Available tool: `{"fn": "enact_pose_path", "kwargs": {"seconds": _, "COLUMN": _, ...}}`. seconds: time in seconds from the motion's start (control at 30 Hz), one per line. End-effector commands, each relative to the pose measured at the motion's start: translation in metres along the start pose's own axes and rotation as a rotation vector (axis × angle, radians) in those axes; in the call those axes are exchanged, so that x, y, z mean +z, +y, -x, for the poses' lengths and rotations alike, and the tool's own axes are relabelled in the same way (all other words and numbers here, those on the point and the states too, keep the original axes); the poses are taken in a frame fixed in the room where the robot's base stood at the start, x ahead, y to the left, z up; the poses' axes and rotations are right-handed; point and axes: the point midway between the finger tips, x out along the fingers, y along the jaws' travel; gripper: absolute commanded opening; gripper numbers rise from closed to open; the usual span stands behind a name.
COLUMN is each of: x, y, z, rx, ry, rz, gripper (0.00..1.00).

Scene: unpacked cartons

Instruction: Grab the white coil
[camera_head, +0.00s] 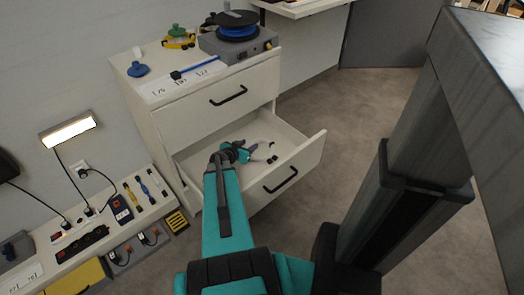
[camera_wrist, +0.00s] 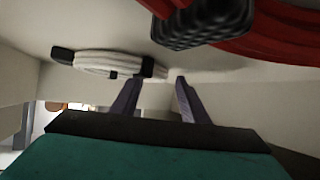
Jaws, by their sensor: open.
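The white coil (camera_wrist: 105,63) lies in the open lower drawer (camera_head: 312,150), with black pieces at its ends. In the wrist view it is just beyond my gripper (camera_wrist: 156,88), mostly left of the gap between the fingers. The two fingers stand apart with nothing held between them. One fingertip overlaps the coil's lower edge in the picture; I cannot tell if they touch. In the head view my gripper (camera_head: 243,151) is down inside the drawer, and the pale coil is hard to make out against it.
A red coil (camera_wrist: 285,32) with a black ribbed piece is close by at the upper right of the wrist view. The upper drawer (camera_head: 220,98) is shut above. A grey device with a blue spool (camera_head: 238,34) stands on the cabinet. A grey column is at right.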

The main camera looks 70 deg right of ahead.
Motion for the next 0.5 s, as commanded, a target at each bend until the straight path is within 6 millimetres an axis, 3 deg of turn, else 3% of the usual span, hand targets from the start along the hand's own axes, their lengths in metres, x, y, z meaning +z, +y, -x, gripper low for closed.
{"fn": "enact_pose_path", "kwargs": {"seconds": 0.43, "x": 0.0002, "y": -0.0003, "z": 0.0006, "rx": 0.0, "ry": 0.0, "rz": 0.001, "gripper": 0.41}}
{"fn": "enact_pose_path", "kwargs": {"seconds": 0.5, "x": 0.0002, "y": -0.0004, "z": 0.0006, "rx": 0.0, "ry": 0.0, "rz": 0.001, "gripper": 0.32}}
